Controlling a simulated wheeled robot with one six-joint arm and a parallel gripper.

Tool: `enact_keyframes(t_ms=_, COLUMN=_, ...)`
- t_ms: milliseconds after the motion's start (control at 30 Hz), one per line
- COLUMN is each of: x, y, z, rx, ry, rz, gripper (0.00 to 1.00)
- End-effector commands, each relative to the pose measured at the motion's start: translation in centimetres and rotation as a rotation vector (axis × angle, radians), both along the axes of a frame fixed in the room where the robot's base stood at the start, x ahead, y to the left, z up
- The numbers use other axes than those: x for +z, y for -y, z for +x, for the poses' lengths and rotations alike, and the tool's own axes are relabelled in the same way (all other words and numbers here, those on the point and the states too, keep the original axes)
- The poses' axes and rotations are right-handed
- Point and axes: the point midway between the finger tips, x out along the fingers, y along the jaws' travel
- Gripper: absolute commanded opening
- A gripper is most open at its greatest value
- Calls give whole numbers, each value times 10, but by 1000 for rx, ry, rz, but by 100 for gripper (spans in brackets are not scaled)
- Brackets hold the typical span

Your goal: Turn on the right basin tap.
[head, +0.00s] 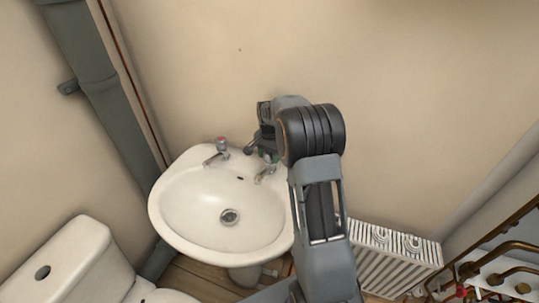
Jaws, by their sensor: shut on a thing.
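The white basin (178,222) stands against the wall and has two chrome taps on its back ledge. The left tap (221,147) has a red-marked top and stands clear of my arm. The right tap (264,174) shows its spout, pointing into the bowl; its head is mostly hidden by my gripper. My gripper (262,152) is over the right tap and shut on its head. My wrist and forearm cover the basin's right back corner. I see no water from either spout.
A white toilet (75,268) stands at the lower left, near the basin. A grey pipe (100,90) runs down the wall at left. A white radiator (390,262) and copper pipes (515,247) are at right. The wall above the basin is clear.

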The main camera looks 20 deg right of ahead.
Motion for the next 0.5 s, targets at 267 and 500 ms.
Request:
enact_keyframes(t_ms=267, x=0, y=0, z=0, rx=26, ry=0, rz=0, gripper=27)
enact_keyframes(t_ms=500, x=1, y=0, z=0, rx=159, ry=-1, rz=-1, gripper=27)
